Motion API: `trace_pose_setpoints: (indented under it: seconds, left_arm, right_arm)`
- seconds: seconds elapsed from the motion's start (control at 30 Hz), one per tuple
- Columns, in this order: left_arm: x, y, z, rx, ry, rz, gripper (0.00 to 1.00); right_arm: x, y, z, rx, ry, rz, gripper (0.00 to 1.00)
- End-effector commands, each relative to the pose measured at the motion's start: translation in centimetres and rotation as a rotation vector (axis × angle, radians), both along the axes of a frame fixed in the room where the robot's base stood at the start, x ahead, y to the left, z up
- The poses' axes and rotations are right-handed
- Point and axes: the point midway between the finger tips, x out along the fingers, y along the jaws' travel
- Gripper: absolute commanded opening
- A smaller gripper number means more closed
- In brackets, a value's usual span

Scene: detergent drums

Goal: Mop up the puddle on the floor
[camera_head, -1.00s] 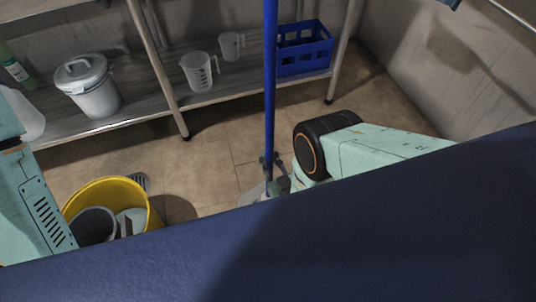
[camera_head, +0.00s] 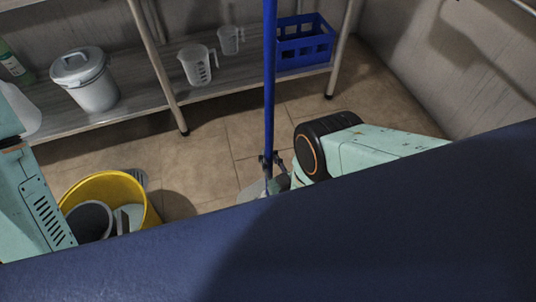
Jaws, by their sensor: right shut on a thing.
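A blue mop handle (camera_head: 269,85) stands nearly upright in the middle of the view. My right gripper (camera_head: 269,165) is shut around its lower visible part, and my right arm comes in from the right. A pale grey patch (camera_head: 248,194) shows on the floor beside the handle's low end; I cannot tell whether it is the puddle or the mop head. The dark blue surface in front hides what is below. A yellow bucket (camera_head: 152,212) with a grey insert (camera_head: 88,220) stands on the floor at the lower left. My left arm shows at the left edge, its gripper out of view.
A metal shelf (camera_head: 140,112) along the back holds a white lidded pail (camera_head: 90,85), two clear measuring jugs (camera_head: 196,68) (camera_head: 229,40) and a blue crate (camera_head: 304,52). A wall (camera_head: 430,70) closes the right side. Tiled floor (camera_head: 200,155) is bare between bucket and mop.

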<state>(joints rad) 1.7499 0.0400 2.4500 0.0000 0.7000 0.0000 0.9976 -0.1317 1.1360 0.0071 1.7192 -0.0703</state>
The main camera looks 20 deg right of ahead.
Motion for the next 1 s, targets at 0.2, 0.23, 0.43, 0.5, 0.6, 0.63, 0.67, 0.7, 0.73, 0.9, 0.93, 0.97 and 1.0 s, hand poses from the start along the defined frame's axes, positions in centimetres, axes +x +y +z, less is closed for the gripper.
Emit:
trace_pose_setpoints:
  seconds: [0.2, 0.23, 0.43, 0.5, 0.6, 0.63, 0.67, 0.7, 0.73, 0.9, 0.93, 0.97, 1.0]
  left_arm:
    - [0.01, 0.00, 0.01, 0.000, 0.000, 0.000, 0.40]
    - [0.01, 0.00, 0.01, 0.000, 0.000, 0.000, 0.40]
    - [0.01, 0.00, 0.01, 0.000, 0.000, 0.000, 0.40]
    - [0.01, 0.00, 0.01, 0.000, 0.000, 0.000, 0.40]
    - [0.01, 0.00, 0.01, 0.000, 0.000, 0.000, 0.40]
    - [0.01, 0.00, 0.01, 0.000, 0.000, 0.000, 0.40]
    - [0.01, 0.00, 0.01, 0.000, 0.000, 0.000, 0.40]
    - [0.01, 0.00, 0.01, 0.000, 0.000, 0.000, 0.40]
    - [0.01, 0.00, 0.01, 0.000, 0.000, 0.000, 0.40]
    - [0.01, 0.00, 0.01, 0.000, 0.000, 0.000, 0.40]
    - [0.01, 0.00, 0.01, 0.000, 0.000, 0.000, 0.40]
    - [0.01, 0.00, 0.01, 0.000, 0.000, 0.000, 0.40]
    - [0.01, 0.00, 0.01, 0.000, 0.000, 0.000, 0.40]
  right_arm:
    - [0.08, 0.00, -0.05, 0.001, -0.005, 0.000, 0.00]
    - [0.08, 0.00, -0.08, 0.001, -0.005, 0.000, 0.00]
    - [0.09, 0.00, -0.22, 0.001, -0.005, 0.000, 0.00]
    - [0.11, 0.00, -0.27, 0.001, -0.005, 0.000, 0.00]
    - [0.11, 0.00, -0.34, 0.001, -0.006, 0.000, 0.00]
    - [0.11, 0.00, -0.35, 0.001, -0.006, 0.000, 0.00]
    - [0.11, 0.00, -0.35, 0.001, -0.006, 0.000, 0.00]
    - [0.11, 0.00, -0.35, 0.001, -0.005, 0.000, 0.00]
    - [0.11, 0.00, -0.35, 0.001, -0.005, 0.000, 0.00]
    - [0.10, 0.00, -0.36, 0.001, -0.005, 0.000, 0.00]
    - [0.10, 0.00, -0.36, 0.001, -0.005, 0.000, 0.15]
    - [0.10, 0.00, -0.37, 0.000, -0.004, 0.000, 0.18]
    - [0.09, 0.00, -0.38, 0.000, -0.004, 0.000, 0.21]
